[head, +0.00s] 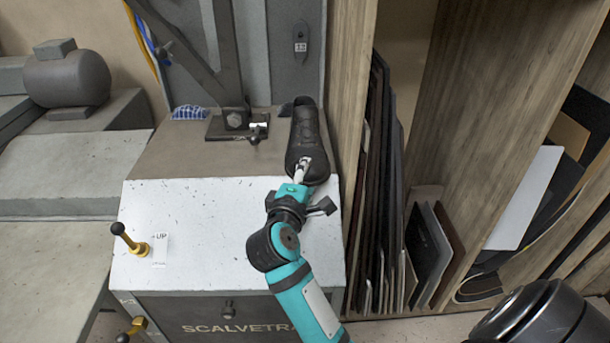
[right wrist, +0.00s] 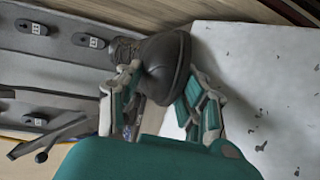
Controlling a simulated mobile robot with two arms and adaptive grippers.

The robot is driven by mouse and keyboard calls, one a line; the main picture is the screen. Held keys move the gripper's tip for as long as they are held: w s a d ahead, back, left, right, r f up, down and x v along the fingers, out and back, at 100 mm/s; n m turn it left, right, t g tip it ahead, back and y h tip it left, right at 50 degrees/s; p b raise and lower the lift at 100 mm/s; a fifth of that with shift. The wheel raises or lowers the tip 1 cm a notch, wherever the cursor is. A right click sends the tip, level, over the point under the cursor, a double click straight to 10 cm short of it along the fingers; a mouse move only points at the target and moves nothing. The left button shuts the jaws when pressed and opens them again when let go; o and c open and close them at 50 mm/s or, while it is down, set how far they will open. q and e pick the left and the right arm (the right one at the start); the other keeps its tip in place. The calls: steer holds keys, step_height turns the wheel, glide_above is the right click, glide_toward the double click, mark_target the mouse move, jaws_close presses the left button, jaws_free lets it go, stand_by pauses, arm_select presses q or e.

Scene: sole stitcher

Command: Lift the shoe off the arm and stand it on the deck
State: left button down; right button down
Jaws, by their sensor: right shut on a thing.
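A dark shoe (head: 305,135) is at the back right of the machine's deck, its toe toward me in the head view. My right gripper (head: 301,170) is shut on the shoe's toe end. In the right wrist view the shoe (right wrist: 165,60) sits between the two fingers of my right gripper (right wrist: 160,85). The deck (head: 200,200) is a speckled white sloping top with a brown part behind it. I cannot tell whether the sole touches the deck. The machine's arm (head: 235,118) ends in a dark block left of the shoe, apart from it. My left gripper is out of view.
A brass lever with a black knob (head: 130,240) stands at the deck's left, beside an "UP" label. A wooden rack (head: 345,130) with dark sheets borders the deck on the right. The white deck's middle is clear.

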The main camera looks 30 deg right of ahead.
steer(key=c, duration=0.8)
jaws_free()
steer(key=shift+o, duration=0.3)
steer(key=shift+f, duration=0.15)
